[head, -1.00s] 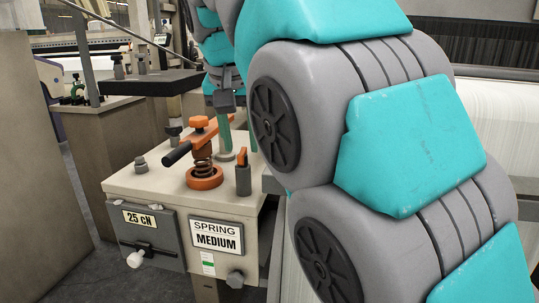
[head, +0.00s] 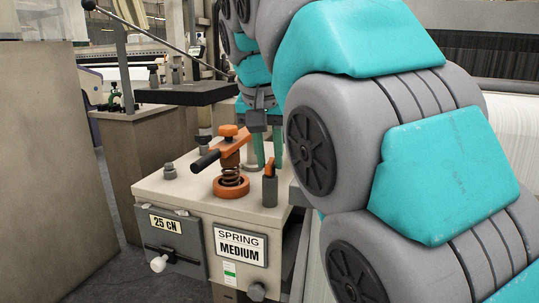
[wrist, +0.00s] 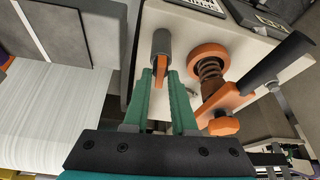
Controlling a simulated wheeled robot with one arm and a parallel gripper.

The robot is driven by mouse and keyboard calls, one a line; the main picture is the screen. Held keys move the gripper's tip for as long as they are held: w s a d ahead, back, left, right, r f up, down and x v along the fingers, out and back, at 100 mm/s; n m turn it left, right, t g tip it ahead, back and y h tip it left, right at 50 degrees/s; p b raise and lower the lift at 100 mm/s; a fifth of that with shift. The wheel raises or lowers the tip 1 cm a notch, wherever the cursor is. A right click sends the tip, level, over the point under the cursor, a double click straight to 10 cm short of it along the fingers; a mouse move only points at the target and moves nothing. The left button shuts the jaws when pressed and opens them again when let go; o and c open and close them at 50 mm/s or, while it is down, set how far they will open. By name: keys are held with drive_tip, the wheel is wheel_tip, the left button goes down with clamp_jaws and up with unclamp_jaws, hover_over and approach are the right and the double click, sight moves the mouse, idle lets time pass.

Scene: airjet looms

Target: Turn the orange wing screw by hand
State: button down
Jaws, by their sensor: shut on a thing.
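The orange wing screw (head: 270,162) is a thin upright orange wing on a dark grey cylinder, at the right of the beige box top (head: 180,192). In the wrist view its orange wing (wrist: 161,70) lies between my two green fingertips. My gripper (wrist: 161,78) is shut on the wing. In the head view my gripper (head: 267,150) reaches down at the screw from behind, and its fingertips are partly hidden by the screw.
Left of the screw stands an orange clamp with a spring (head: 230,170) and a black handle; in the wrist view this clamp (wrist: 212,75) is close beside my right finger. Labels "25 CN" (head: 165,224) and "SPRING MEDIUM" (head: 241,246) are on the box front. A black plate (head: 185,93) stands behind.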

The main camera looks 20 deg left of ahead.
idle(0.4)
drive_tip(key=n+y, duration=0.1)
drive_tip(key=n, duration=0.2)
drive_tip(key=shift+d+p, duration=0.15)
drive_tip(key=shift+p, duration=0.15)
drive_tip(key=shift+n+g+y, duration=0.5)
drive_tip(key=shift+n+y, duration=0.3)
drive_tip(key=shift+n, duration=1.3)
drive_tip(key=c, duration=0.9)
unclamp_jaws()
